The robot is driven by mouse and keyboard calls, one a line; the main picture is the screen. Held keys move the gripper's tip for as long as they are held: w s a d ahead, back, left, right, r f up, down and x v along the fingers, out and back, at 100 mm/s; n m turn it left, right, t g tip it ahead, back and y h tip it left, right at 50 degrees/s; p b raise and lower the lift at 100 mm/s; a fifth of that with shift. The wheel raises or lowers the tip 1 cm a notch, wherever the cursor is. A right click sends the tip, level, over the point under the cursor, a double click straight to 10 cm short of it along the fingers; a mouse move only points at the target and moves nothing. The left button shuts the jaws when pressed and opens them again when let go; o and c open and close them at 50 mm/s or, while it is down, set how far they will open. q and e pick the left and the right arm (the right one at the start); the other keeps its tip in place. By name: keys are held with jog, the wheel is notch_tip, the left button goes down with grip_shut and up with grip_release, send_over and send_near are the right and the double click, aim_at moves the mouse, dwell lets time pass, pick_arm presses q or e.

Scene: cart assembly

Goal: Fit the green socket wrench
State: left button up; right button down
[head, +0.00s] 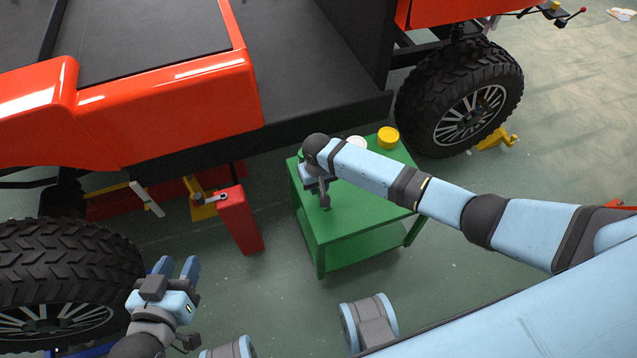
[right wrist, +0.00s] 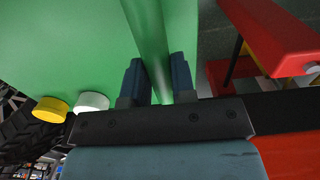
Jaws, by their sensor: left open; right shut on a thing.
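My right gripper (head: 322,192) is over the near left part of the green table (head: 350,228), pointing down. In the right wrist view its two dark blue fingers (right wrist: 158,82) are shut on a narrow green bar, the green socket wrench (right wrist: 156,62). The wrench's colour blends with the green tabletop behind it, so its ends cannot be made out. In the head view the wrist hides most of it. My left gripper (head: 178,268) is open and empty, low at the left, beside the front wheel (head: 60,265) and clear of the table.
A yellow round piece (head: 388,137) and a white one (head: 356,143) sit at the table's far side. A red upright box (head: 240,220) stands left of the table. The orange vehicle (head: 170,105) overhangs behind, with another wheel (head: 462,98) at right. Floor between box and table is clear.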

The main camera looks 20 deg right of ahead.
pick_arm(q)
jog(key=shift+s+f, duration=0.25)
pick_arm(e)
jog(key=shift+f, duration=0.1)
jog(key=shift+f, duration=0.25)
jog(key=shift+f+b, duration=0.4)
jog(key=shift+b, duration=0.05)
jog(key=shift+f+b, duration=0.3)
jog(key=shift+f, duration=0.3)
pick_arm(q)
jog(key=shift+w+f, duration=0.2)
jog(key=shift+f, duration=0.35)
pick_arm(e)
jog(key=shift+f, duration=0.15)
pick_arm(q)
jog(key=shift+s+f, duration=0.15)
jog(key=shift+s, duration=0.05)
pick_arm(e)
jog(key=c, duration=0.9)
grip_release()
pick_arm(q)
jog(key=shift+s+d, duration=0.1)
pick_arm(e)
jog(key=shift+o, duration=0.2)
